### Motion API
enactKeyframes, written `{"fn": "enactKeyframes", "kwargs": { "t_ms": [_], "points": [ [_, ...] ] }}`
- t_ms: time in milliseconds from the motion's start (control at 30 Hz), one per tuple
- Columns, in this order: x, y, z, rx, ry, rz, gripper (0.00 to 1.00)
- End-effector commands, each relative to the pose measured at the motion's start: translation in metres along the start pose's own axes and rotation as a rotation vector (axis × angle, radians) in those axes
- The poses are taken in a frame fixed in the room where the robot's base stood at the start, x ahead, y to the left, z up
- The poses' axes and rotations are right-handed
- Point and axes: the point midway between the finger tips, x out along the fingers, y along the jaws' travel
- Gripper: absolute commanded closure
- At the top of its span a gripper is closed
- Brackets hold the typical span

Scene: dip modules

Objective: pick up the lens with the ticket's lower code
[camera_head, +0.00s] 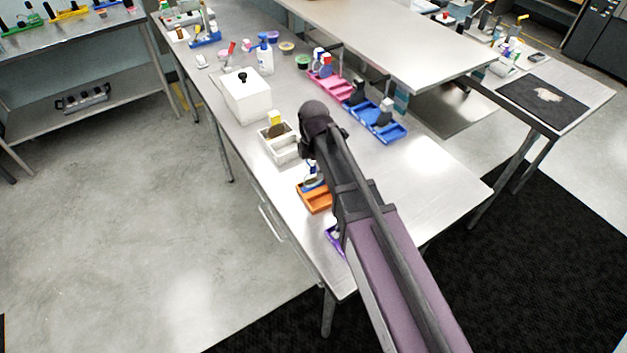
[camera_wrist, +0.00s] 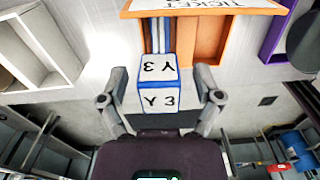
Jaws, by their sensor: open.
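My gripper (camera_wrist: 160,98) is open in the wrist view, one finger on each side of a blue-and-white block (camera_wrist: 160,84) with gaps to both. Two white faces of the block read "Y 3", one upside down. Grey-blue strips run behind it. A white ticket card (camera_wrist: 205,5) shows upside down at the top edge; only "TICKET" is visible, its codes are cut off. The block is beside or over an orange tray (camera_wrist: 208,42), which also shows in the head view (camera_head: 317,203). My arm hides the gripper's fingertips in the head view. I cannot tell which thing is the lens.
A white divided box (camera_head: 284,153) is beside the orange tray, and a purple tray (camera_wrist: 272,38) is on its other side. A white lidded box (camera_head: 246,97), pink tray (camera_head: 330,84) and blue tray (camera_head: 377,126) stand farther along.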

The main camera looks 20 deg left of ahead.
Motion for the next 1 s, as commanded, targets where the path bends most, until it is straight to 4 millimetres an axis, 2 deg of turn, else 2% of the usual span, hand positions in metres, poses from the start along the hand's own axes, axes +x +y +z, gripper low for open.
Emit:
{"fn": "enactKeyframes", "kwargs": {
  "t_ms": [467,733,767,1000],
  "points": [
    [-0.0004,0.0000,-0.0001,0.000,0.000,0.000,0.17],
    [-0.0004,0.0000,-0.0001,0.000,0.000,0.000,0.97],
    [-0.0004,-0.0001,-0.0001,0.000,0.000,0.000,1.00],
    [-0.0003,0.0000,-0.0001,0.000,0.000,0.000,1.00]
  ]
}}
